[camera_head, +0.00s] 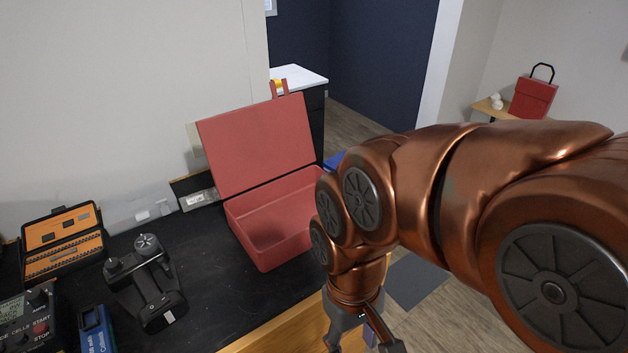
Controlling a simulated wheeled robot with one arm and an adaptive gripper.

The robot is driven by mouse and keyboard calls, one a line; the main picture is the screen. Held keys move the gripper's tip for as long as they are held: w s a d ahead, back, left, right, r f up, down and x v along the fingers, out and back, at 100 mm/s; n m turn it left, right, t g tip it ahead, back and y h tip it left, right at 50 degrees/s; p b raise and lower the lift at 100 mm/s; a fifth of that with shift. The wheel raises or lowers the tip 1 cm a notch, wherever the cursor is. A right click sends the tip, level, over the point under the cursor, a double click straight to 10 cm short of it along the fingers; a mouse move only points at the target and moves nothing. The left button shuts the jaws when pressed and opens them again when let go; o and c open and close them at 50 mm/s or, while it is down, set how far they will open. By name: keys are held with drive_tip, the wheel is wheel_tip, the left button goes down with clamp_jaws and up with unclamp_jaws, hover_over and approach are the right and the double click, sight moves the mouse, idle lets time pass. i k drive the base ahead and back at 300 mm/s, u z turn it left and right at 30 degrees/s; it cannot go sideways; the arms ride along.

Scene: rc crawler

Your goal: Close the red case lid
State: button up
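The red case (262,235) stands on the black bench top with its lid (256,146) raised and leaning back. Its inside looks empty in the part I see; my arm hides its right end. My gripper (362,347) points down at the bottom of the picture, to the right of and nearer than the case. Its two fingers are apart, but the tips are cut off by the frame edge. I see nothing held between the parts of the fingers that show.
On the black mat (215,308), left of the case, are a dark handheld controller (150,285), an orange tool case (62,240), a control box with buttons (30,318) and a blue box (96,330). A wall stands close behind the case. A red bag (533,97) sits far right.

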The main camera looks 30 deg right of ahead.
sight(247, 147)
drive_tip(key=z, duration=0.05)
drive_tip(key=k, duration=1.05)
drive_tip(key=u, duration=1)
drive_tip(key=i, duration=1.15)
drive_tip(key=z, duration=0.05)
